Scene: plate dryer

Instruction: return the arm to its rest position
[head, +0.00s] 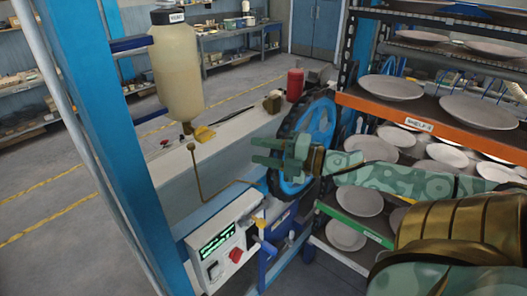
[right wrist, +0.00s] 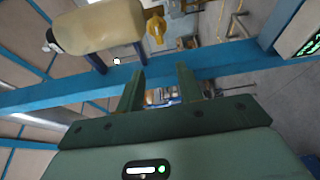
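My right arm (head: 405,178) comes in from the lower right of the head view, with green patterned links and bronze joints. Its gripper (head: 260,152) points left, in front of the blue-rimmed wheel (head: 322,122) in that view. In the right wrist view the two green fingers of the gripper (right wrist: 162,80) stand apart. Nothing is held between them. My left gripper is not in view.
The rack (head: 440,128) at right holds several white plates. A control box (head: 222,248) with a green display stands below the gripper. A blue post (head: 125,120) and tan tank (head: 178,70) stand at left. The tank also shows in the wrist view (right wrist: 100,27).

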